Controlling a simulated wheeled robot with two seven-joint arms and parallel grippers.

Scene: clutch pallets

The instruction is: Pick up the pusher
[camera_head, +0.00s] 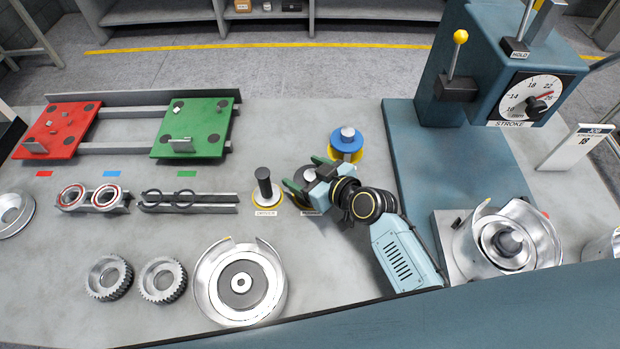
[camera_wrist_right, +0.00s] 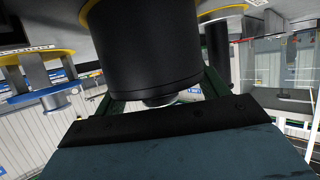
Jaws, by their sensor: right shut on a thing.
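The pusher (camera_head: 304,174) is a dark, round piece on the grey bench, at a small label in the middle of the head view. In the right wrist view the pusher (camera_wrist_right: 155,55) is a thick black cylinder with a yellow ring at its base. My right gripper (camera_head: 306,175) is shut on it, with one green-padded finger on each side. The gripper and wrist hide much of it in the head view. I cannot tell whether its base is clear of the bench. My left gripper is not in view.
A black pin tool (camera_head: 264,184) stands close on the left. A blue-collared tool (camera_head: 346,143) stands behind on the right. A silver drum (camera_head: 239,282) lies in front, with toothed rings (camera_head: 162,281) beside it. The blue press (camera_head: 465,165) stands at right.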

